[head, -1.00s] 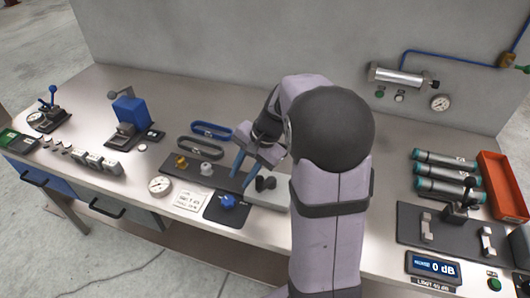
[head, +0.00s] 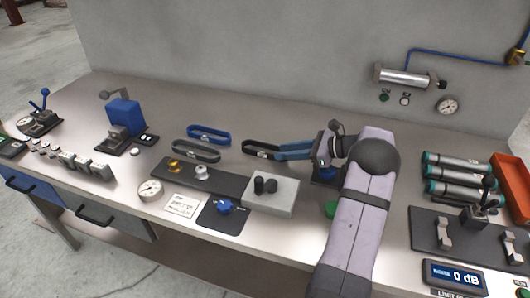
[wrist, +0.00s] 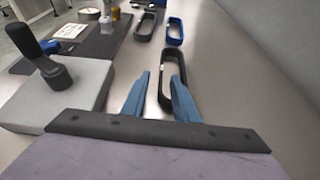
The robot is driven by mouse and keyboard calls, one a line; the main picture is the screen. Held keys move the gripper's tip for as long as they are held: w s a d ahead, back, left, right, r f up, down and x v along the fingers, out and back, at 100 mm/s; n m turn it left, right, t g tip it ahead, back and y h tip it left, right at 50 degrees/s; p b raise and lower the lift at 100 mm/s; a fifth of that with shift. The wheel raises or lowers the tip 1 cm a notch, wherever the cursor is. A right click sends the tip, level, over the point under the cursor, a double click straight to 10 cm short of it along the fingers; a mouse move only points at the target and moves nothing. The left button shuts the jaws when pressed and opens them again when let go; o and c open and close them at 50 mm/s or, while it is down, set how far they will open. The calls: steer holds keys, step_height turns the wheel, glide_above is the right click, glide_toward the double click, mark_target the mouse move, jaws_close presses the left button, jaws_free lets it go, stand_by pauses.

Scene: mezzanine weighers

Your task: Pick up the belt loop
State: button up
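Three belt loops show. A black loop (head: 258,153) lies on the bench at my fingertips, a blue loop (head: 207,140) lies further back left, and a dark grey loop (head: 194,158) lies in front of the blue one. My gripper (head: 279,150) is low over the bench at the black loop's right end, its blue fingers pointing left. In the wrist view the fingers (wrist: 160,76) are apart, with the black loop's left wall (wrist: 163,84) between their tips and the right finger over its opening. I cannot tell whether they touch it.
A grey box with black knobs (head: 270,192) stands in front of the fingers. A dark tray (head: 232,183) with yellow and silver fittings lies left of it. A blue knob (head: 224,206) sits on a dark pad. The bench behind the loops is clear.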

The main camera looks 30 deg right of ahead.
mark_target(263, 153)
steer(key=shift+p+x, duration=1.05)
steer(key=shift+x, duration=2.5)
steer(key=shift+w+d, duration=0.1)
steer(key=shift+d, duration=0.05)
jaws_close()
